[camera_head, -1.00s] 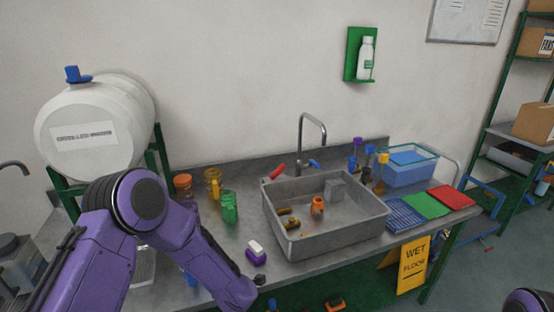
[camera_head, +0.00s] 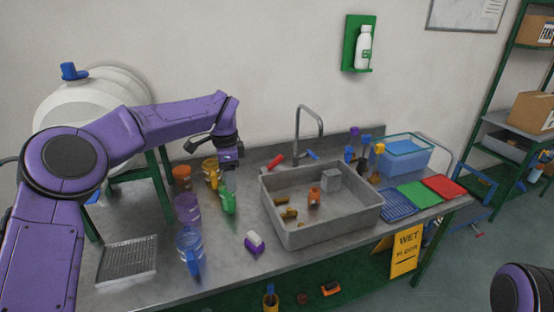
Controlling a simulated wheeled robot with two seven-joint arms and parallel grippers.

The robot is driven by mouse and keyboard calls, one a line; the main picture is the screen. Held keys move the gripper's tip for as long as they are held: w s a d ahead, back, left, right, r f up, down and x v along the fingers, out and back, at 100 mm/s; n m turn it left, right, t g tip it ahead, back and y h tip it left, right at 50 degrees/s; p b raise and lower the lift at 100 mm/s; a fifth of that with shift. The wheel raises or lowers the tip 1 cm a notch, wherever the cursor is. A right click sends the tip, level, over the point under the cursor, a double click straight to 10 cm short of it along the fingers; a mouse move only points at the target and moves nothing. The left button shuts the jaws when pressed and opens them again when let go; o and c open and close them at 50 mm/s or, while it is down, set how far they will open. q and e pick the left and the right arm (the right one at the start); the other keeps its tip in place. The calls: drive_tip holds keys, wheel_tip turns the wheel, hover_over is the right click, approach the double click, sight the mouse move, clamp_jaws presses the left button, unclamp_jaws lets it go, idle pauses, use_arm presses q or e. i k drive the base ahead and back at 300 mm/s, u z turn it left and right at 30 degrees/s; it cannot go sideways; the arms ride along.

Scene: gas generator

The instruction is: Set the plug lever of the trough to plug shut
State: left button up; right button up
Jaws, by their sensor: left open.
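The grey trough (camera_head: 325,232) stands on the steel bench, with a tall bent tap (camera_head: 297,130) behind it. A red lever (camera_head: 275,161) sits at its back left corner, and a smaller blue lever (camera_head: 313,155) is by the tap base. No label shows which one is the plug lever. My left gripper (camera_head: 229,168) is open and empty, above the bench to the left of the red lever and apart from it. Its fingers are small and partly hidden. My right gripper is out of view; only a piece of my right arm shows at the lower right.
Amber and green jugs (camera_head: 229,201) stand below and beside my left gripper. An orange item (camera_head: 314,196) and several brass pieces (camera_head: 289,213) lie in the trough. A purple-and-white block (camera_head: 254,242) lies in front. Bottles and a blue tub (camera_head: 405,160) stand right.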

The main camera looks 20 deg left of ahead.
sight(275, 163)
drive_tip(key=i, duration=1.5)
